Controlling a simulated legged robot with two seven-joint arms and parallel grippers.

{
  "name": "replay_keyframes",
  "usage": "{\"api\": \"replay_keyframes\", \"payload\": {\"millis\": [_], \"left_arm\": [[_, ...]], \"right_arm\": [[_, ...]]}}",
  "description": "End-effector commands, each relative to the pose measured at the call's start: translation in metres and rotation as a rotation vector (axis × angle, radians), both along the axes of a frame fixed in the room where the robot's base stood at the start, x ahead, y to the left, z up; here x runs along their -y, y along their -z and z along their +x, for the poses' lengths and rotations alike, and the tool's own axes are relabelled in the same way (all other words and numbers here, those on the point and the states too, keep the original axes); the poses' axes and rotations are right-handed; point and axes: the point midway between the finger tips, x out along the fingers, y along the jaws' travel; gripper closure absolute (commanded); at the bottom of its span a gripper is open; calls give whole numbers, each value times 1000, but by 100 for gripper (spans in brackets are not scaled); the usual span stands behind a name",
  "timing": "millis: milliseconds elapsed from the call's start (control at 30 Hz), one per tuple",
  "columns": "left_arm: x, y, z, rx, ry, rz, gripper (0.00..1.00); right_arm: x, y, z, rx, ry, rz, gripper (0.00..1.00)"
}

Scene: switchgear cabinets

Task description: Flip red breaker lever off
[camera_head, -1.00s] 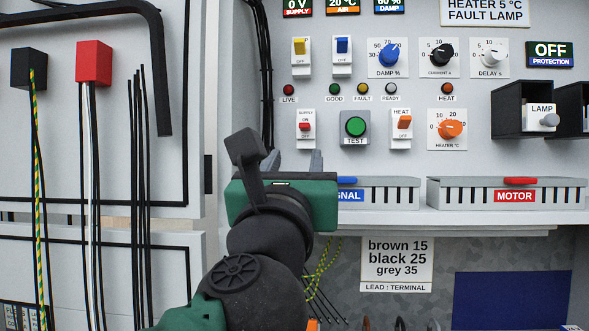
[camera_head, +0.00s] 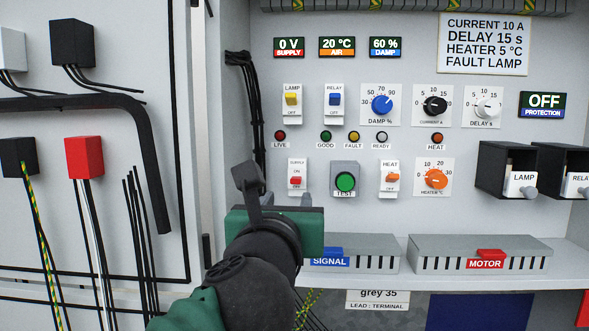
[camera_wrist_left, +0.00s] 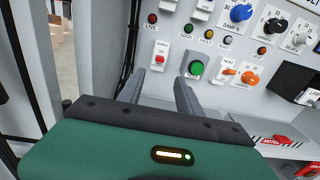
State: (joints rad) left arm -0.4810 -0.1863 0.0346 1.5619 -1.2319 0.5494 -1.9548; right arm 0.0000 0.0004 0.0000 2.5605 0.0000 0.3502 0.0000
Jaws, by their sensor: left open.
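The supply breaker (camera_head: 297,174) is a white switch with a small red lever (camera_head: 296,181), below the red LIVE lamp. The lever's exact up or down position is too small to read. In the left wrist view the red lever (camera_wrist_left: 160,58) shows beyond the fingers. My left gripper (camera_head: 292,200) is green and black, just below the supply breaker in the head view. In the left wrist view its two grey fingers (camera_wrist_left: 160,80) are spread apart with nothing between them, the breaker showing above the gap. No contact with the lever is visible. My right gripper is not in view.
A green TEST button (camera_head: 345,181) and a HEAT switch (camera_head: 390,178) sit right of the breaker. The SIGNAL box (camera_head: 365,263) and MOTOR box (camera_head: 480,262) stand on a shelf below. Black cables (camera_head: 256,110) and the cabinet's edge (camera_head: 203,150) lie to the left.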

Motion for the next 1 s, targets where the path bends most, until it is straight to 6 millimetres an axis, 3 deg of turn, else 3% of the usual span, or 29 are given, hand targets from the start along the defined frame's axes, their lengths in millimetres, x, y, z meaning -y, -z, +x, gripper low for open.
{"api": "replay_keyframes", "payload": {"millis": [300, 500, 867, 1000], "left_arm": [[-1, -5, 85, -2, -3, 2, 58], [0, -4, 121, 0, -1, 1, 58], [0, -1, 130, 3, 0, -1, 58], [0, -1, 130, 2, 0, -1, 75]], "right_arm": [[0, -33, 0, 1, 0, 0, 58], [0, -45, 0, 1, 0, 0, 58], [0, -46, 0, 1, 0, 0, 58], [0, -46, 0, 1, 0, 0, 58]]}}
